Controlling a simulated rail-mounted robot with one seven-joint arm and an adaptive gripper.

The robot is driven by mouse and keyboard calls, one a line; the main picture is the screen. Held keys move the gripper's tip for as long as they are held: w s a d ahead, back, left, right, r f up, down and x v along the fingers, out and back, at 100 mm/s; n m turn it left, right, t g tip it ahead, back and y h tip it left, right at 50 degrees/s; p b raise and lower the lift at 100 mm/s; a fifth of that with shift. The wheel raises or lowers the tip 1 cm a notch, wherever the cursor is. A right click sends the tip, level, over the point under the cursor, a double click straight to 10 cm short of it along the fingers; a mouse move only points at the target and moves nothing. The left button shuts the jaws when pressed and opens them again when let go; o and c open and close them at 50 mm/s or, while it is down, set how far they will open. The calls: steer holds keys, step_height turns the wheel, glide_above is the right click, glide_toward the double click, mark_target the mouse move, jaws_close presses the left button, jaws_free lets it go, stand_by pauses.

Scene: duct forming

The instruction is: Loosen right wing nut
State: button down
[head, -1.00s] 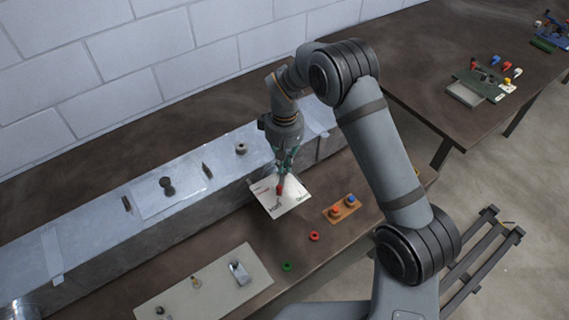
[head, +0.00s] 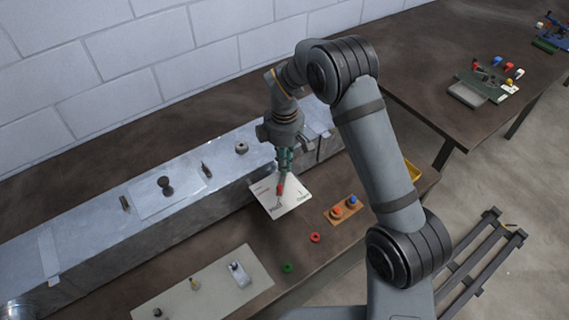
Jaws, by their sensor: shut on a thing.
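My gripper (head: 284,170) points down over a white printed card (head: 291,202) on the duct's near side. It is shut on a small red-ended piece (head: 281,189) that stands over the card. The fingers hide most of where they meet it. I cannot make out a wing nut for certain; anything under the fingertips is too small or covered.
A long grey metal duct (head: 80,240) runs along the wall. In front lie a pale board (head: 215,290) with small fittings, a green ring (head: 287,267), a red ring (head: 314,237) and an orange button block (head: 343,210). A yellow bin (head: 412,172) is partly behind my arm.

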steer(key=n, duration=0.4)
steer(key=shift+a, duration=0.1)
steer(key=shift+n, duration=2.2)
steer(key=c, duration=1.9)
jaws_free()
steer(key=shift+o, duration=0.2)
step_height(320, 180, up, 12)
